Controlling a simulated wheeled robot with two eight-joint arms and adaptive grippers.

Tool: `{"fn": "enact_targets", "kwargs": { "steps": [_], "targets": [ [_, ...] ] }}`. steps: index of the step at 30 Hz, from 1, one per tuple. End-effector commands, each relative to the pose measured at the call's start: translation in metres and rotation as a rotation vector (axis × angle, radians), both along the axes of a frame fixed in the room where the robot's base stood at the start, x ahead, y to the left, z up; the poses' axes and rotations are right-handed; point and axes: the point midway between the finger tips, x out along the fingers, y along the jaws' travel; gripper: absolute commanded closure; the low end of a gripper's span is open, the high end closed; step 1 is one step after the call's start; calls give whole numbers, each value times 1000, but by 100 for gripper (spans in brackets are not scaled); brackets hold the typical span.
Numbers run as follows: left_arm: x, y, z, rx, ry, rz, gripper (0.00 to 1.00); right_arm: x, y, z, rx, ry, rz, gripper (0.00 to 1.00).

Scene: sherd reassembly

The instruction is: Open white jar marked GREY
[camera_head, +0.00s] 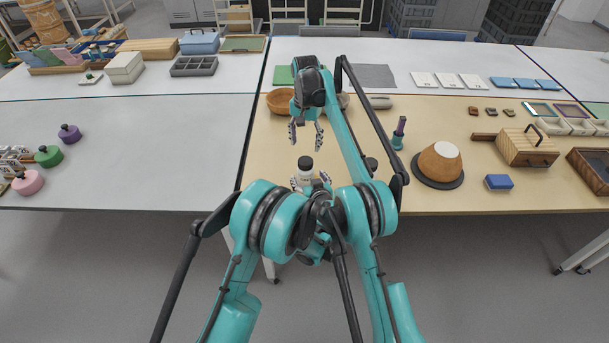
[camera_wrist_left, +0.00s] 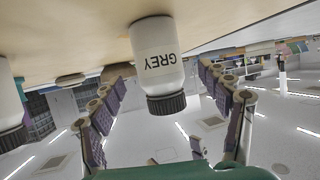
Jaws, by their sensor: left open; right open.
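The white jar marked GREY (camera_wrist_left: 157,62) stands on the table and appears upside down in the left wrist view. Its black ribbed lid (camera_wrist_left: 166,104) is on it. In the head view the lid (camera_head: 305,162) and part of the white body (camera_head: 305,176) show. My left gripper (camera_head: 311,184) is open, its fingers on either side of the jar with gaps visible in the wrist view (camera_wrist_left: 161,80). My right gripper (camera_head: 305,138) is open and empty, pointing down above and beyond the lid in the head view. My left arm hides the table in front of the jar.
Another white jar with a dark lid (camera_wrist_left: 9,105) shows at the left edge of the wrist view. A wooden bowl (camera_head: 280,102) lies behind my right gripper. A brown and white cone-like vessel (camera_head: 438,163) and a wooden box (camera_head: 527,147) stand to the right. The grey table at left has free room.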

Motion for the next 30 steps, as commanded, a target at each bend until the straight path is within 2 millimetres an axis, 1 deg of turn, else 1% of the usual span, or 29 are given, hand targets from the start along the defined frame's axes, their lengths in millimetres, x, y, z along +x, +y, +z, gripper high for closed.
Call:
{"fn": "enact_targets", "kwargs": {
  "steps": [1,3,9,13,19,20,21,23,24,26,27,28,29,30],
  "targets": [
    [8,2,-4,1,-1,1,23,0,0,0,0,0,0,39],
    [18,5,-8,1,-1,1,23,0,0,0,0,0,0,39],
    [38,9,-16,0,-1,-1,23,0,0,0,1,-1,1,39],
    [42,10,-17,0,-1,-1,23,0,0,0,1,-1,1,39],
    [42,10,-17,0,-2,-1,23,0,0,0,1,-1,1,39],
    [42,10,-17,0,-2,-1,26,0,0,0,1,-1,1,39],
    [42,10,-17,0,-2,-1,36,0,0,0,1,-1,1,39],
    [42,10,-17,0,-2,-1,52,0,0,0,1,-1,1,39],
    [42,10,-17,0,-2,-1,63,0,0,0,1,-1,1,39],
    [42,10,-17,0,-2,-1,78,0,0,0,1,-1,1,39],
    [42,10,-17,0,-2,-1,89,0,0,0,1,-1,1,39],
    [42,10,-17,0,-2,-1,97,0,0,0,1,-1,1,39],
    [42,10,-17,0,-2,-1,100,0,0,0,1,-1,1,39],
    [42,10,-17,0,-2,-1,100,0,0,0,1,-1,0,39]
  ]
}}
